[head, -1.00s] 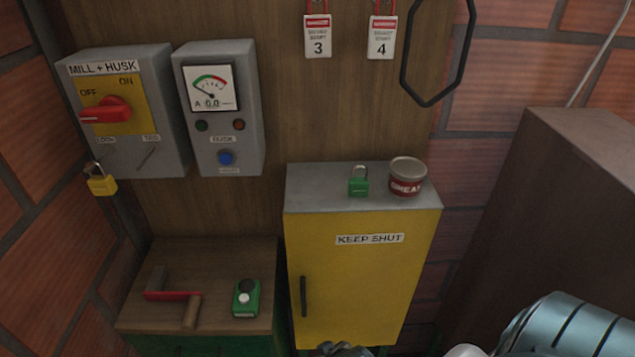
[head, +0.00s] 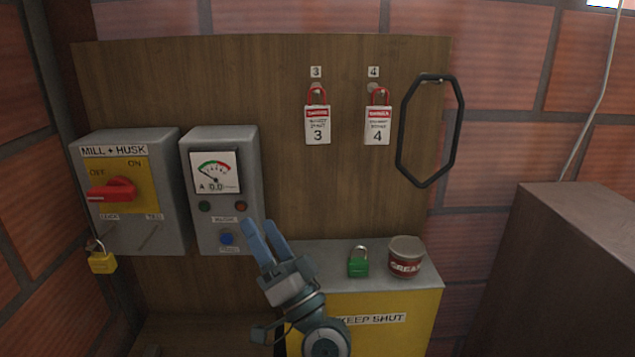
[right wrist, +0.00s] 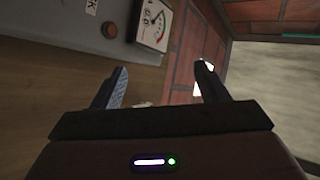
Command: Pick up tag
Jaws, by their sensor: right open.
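Two white danger tags with red headers hang on the wooden board in the head view: tag 3 (head: 317,126) and, to its right, tag 4 (head: 377,126). Each hangs by a red loop from a peg below a small number label. My right gripper (head: 265,236) is in front of the board, left of and below both tags, its blue fingers pointing up. In the right wrist view the fingers (right wrist: 158,82) are wide apart with nothing between them. My left gripper is not in view.
A yellow cabinet (head: 415,308) carries a green padlock (head: 358,264) and a grease tin (head: 406,257). A switch box (head: 130,190) with a yellow padlock (head: 101,261) and a meter box (head: 222,190) are on the left. A black loop (head: 402,135) hangs right of tag 4.

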